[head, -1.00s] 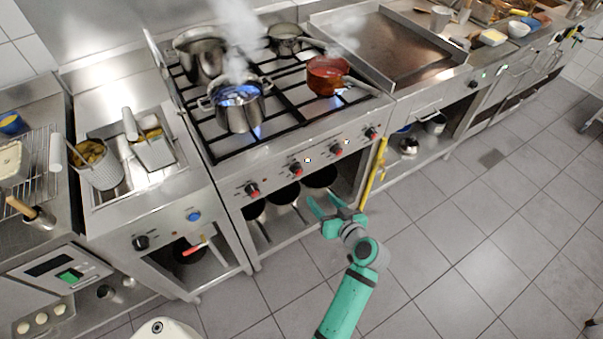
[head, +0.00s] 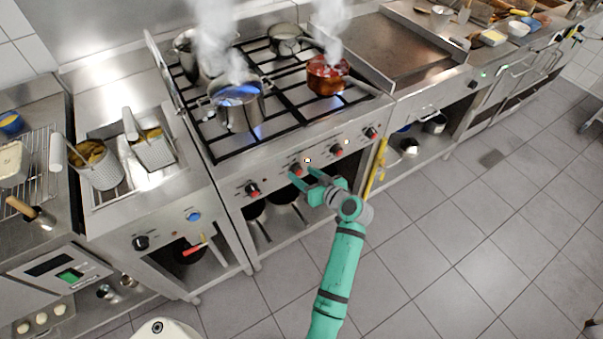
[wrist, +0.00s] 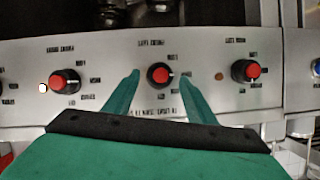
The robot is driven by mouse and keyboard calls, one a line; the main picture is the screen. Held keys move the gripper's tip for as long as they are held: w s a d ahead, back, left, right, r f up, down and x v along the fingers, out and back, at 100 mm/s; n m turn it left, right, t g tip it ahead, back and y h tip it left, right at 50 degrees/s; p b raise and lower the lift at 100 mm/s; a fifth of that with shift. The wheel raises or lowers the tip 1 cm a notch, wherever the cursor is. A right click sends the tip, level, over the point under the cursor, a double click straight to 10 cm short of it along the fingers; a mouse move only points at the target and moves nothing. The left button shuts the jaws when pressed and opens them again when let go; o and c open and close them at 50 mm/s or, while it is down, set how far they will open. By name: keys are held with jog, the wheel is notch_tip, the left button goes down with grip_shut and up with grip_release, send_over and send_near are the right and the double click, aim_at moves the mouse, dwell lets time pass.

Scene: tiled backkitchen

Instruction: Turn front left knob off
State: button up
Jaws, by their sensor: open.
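The stove front (head: 320,158) carries a row of red-capped black knobs. My gripper (head: 301,174) reaches up to this panel at the second knob from the left (head: 296,169). In the wrist view this knob (wrist: 158,75) lies between the fingertips of my gripper (wrist: 158,77), which is open with a finger on each side. Contact cannot be told. The leftmost stove knob (head: 253,190) is the one to the right in the wrist view (wrist: 245,72), as that view is turned over. The label lettering is too blurred to read. A steaming pot (head: 237,108) stands over blue flame at the front left burner.
A red pot (head: 326,76) steams at the right of the hob. Another knob (head: 337,150) sits just right of my gripper. A shelf with pans (head: 287,217) is below the panel. The tiled floor in front is clear.

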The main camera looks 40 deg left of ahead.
jog(key=shift+w+a+f, duration=0.2)
jog(key=shift+a+f, duration=0.05)
jog(key=shift+a, duration=0.4)
jog(key=shift+c, duration=0.6)
jog(key=c, duration=0.9)
